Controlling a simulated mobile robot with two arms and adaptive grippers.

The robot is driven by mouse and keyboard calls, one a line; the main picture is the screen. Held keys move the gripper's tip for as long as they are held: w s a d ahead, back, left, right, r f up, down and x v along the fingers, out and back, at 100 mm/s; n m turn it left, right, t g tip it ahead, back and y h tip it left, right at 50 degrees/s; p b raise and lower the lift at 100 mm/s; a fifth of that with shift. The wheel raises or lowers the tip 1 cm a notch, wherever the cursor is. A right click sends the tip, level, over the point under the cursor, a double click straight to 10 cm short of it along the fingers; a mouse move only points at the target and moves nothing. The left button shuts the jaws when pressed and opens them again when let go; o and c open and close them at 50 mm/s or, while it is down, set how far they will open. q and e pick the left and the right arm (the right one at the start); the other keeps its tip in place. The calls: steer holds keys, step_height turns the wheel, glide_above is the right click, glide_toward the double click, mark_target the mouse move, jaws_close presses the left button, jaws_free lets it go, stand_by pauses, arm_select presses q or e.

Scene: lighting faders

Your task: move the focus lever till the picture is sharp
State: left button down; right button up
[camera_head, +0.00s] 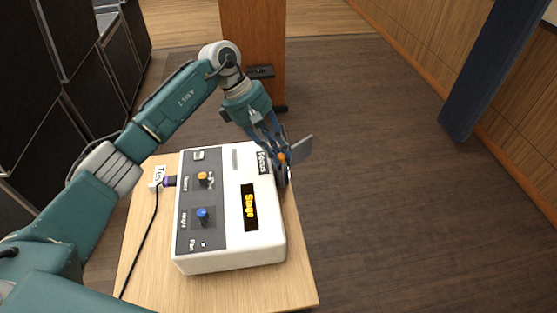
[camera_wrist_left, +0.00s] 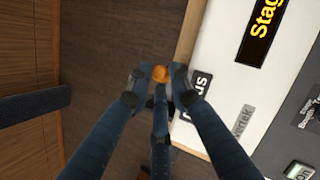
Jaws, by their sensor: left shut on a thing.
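A white control box (camera_head: 262,235) with a grey panel stands on a small wooden table. Its black display (camera_head: 250,207) shows the word "Stage" in yellow; the letters look readable, and part of them shows in the left wrist view (camera_wrist_left: 262,30). The focus lever's orange knob (camera_head: 282,157) is at the box's far right edge, beside a black label (camera_head: 263,162) that reads "Focus". My left gripper (camera_wrist_left: 160,75) is shut on this orange knob (camera_wrist_left: 160,73); its fingers hide the lever below. My right gripper is not in view.
The grey panel carries another orange knob (camera_head: 203,177) and a blue knob (camera_head: 203,214). A black cable (camera_head: 139,243) runs down the table's left side. Dark cabinets (camera_head: 85,70) stand at the left. The floor right of the table is clear.

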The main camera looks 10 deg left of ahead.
arm_select(q)
steer(key=shift+w+a+g+b, duration=0.15)
steer(key=shift+w+g+b, duration=0.15)
steer(key=c, duration=1.7)
jaws_free()
steer(key=shift+o, duration=0.2)
steer(key=v, duration=1.2)
steer(key=shift+a, duration=0.15)
